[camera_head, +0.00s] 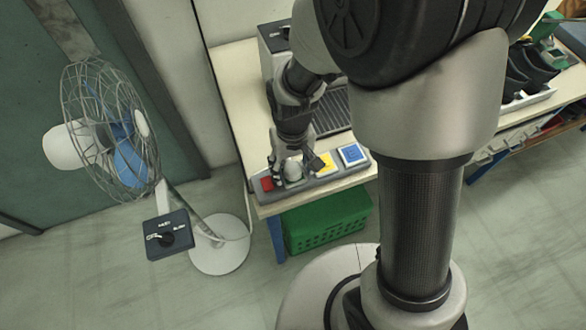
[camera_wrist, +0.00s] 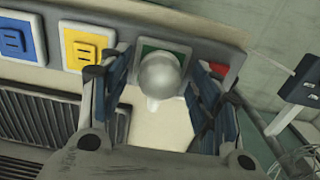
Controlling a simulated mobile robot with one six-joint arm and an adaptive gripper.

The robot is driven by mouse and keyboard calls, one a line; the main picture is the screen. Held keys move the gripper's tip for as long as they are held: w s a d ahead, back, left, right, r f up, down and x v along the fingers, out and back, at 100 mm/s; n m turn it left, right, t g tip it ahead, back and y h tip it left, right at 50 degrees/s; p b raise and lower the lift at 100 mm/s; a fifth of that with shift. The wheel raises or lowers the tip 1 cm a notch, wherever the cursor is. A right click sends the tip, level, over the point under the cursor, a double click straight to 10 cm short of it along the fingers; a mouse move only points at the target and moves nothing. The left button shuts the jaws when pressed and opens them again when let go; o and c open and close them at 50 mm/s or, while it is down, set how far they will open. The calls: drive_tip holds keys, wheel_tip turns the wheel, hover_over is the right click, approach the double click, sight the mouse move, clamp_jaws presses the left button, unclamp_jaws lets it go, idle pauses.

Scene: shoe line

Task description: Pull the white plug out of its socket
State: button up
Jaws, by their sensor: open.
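The white plug (camera_wrist: 160,74) has a round, pale grey-white head and sits at the green socket (camera_wrist: 148,46) of a grey socket strip (camera_head: 340,183). In the head view the plug (camera_head: 293,170) shows low between the fingers. My gripper (camera_head: 294,172) is open and reaches down over the strip. In the wrist view my gripper (camera_wrist: 160,82) has one blue-padded finger on each side of the plug. Small gaps show between the pads and the plug, so they look apart. The plug's lower end and most of the green socket are hidden by its head.
A yellow socket (camera_wrist: 85,49) and a blue socket (camera_head: 351,155) sit on one side, a red socket (camera_head: 267,183) on the other. A fan (camera_head: 110,130) with a control box (camera_head: 168,236) stands left of the table. A green crate (camera_head: 328,220) is below.

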sight(292, 166)
drive_tip(key=shift+c, duration=0.3)
clamp_jaws()
idle(0.6)
drive_tip(key=shift+r, duration=0.15)
drive_tip(key=shift+r+p, duration=2.6)
drive_tip(key=shift+r, duration=0.3)
